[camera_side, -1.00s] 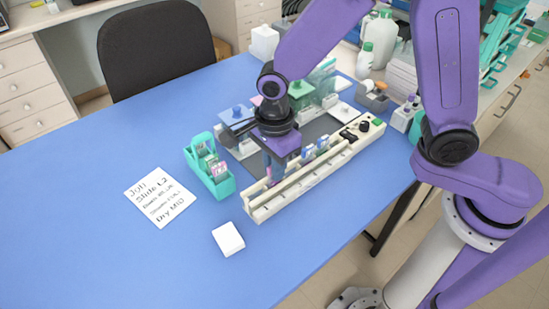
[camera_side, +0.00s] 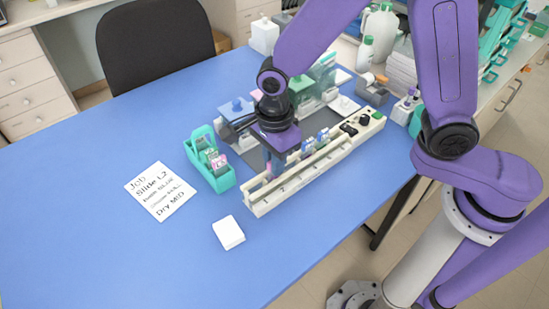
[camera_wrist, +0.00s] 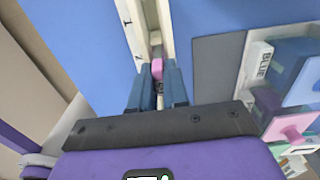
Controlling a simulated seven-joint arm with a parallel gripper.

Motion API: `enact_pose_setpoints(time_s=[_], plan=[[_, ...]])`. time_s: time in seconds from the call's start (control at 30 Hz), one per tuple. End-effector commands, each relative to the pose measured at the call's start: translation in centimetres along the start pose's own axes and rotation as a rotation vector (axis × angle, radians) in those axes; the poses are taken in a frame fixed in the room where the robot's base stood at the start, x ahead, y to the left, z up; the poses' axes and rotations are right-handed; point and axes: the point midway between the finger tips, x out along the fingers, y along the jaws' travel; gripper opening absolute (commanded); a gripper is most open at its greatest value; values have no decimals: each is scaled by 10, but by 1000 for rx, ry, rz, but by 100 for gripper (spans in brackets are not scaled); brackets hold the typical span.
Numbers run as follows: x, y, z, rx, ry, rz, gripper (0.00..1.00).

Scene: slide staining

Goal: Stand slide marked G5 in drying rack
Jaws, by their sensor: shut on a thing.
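My gripper (camera_side: 274,168) is over the near-left, numbered end of the long cream rack (camera_side: 262,208). In the wrist view, my gripper (camera_wrist: 158,72) is shut on a slide with a pink end (camera_wrist: 157,68), above the rack's channel (camera_wrist: 153,18). The mark on this slide is not legible, and its lower part is hidden. I cannot tell whether it touches the rack. Other slides with blue and white ends (camera_side: 315,143) stand farther along the rack. A teal slide box (camera_side: 222,184) left of the rack holds several slides, one with a pink end.
A paper note (camera_side: 160,191) lies left, reading "Slide L2" and "Dry MID". A white block (camera_side: 228,232) lies in front of the rack. Staining jars with blue (camera_side: 236,108) and green (camera_side: 301,90) lids stand behind on a dark mat. The blue table is clear at front left.

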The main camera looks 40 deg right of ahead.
Motion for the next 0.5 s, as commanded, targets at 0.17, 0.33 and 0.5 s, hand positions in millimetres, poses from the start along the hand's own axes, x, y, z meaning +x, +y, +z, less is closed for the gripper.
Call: enact_pose_setpoints(time_s=[0.17,0.33,0.5], plan=[[2,0,0,0,0,0,0],[4,0,0,0,0,0,0],[5,0,0,0,0,0,0]])
